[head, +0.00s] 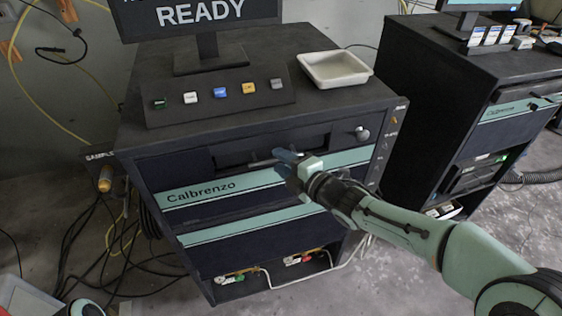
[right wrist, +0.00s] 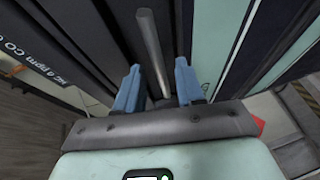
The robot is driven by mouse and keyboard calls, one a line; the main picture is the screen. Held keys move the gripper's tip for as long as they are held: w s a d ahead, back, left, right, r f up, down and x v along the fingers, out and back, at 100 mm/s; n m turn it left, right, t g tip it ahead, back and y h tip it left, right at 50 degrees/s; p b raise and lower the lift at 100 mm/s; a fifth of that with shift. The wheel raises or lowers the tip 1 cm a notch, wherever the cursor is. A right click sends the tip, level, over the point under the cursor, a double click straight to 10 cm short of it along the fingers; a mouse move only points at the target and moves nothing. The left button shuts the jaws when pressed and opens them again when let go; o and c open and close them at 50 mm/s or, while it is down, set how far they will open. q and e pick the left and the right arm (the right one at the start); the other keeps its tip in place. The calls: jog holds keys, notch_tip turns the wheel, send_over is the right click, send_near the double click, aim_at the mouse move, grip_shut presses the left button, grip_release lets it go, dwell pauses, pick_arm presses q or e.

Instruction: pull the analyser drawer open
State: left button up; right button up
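The analyser (head: 150,165) is a dark cabinet with teal stripes and the name Calbrenzo on its front. Its drawer front (head: 232,156) sits in the upper part and looks flush with the cabinet. A grey bar handle (head: 262,162) shows there, partly hidden by my right gripper (head: 283,156). In the right wrist view the handle (right wrist: 150,45) runs between the two blue fingers of my right gripper (right wrist: 158,85). The fingers are apart, with a gap showing on each side of the bar. My left gripper's fingers are not seen.
A white tray (head: 335,69), a button panel (head: 222,97) and a READY monitor (head: 200,15) stand on top. A round knob (head: 362,133) is right of the drawer. Another cabinet (head: 440,110) stands at the right. Cables (head: 85,240) lie on the floor at left.

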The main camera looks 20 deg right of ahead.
jog(key=shift+w+a, duration=0.2)
jog(key=shift+w, duration=0.2)
jog(key=shift+c, duration=0.3)
grip_shut()
jog(key=shift+s+f, duration=0.1)
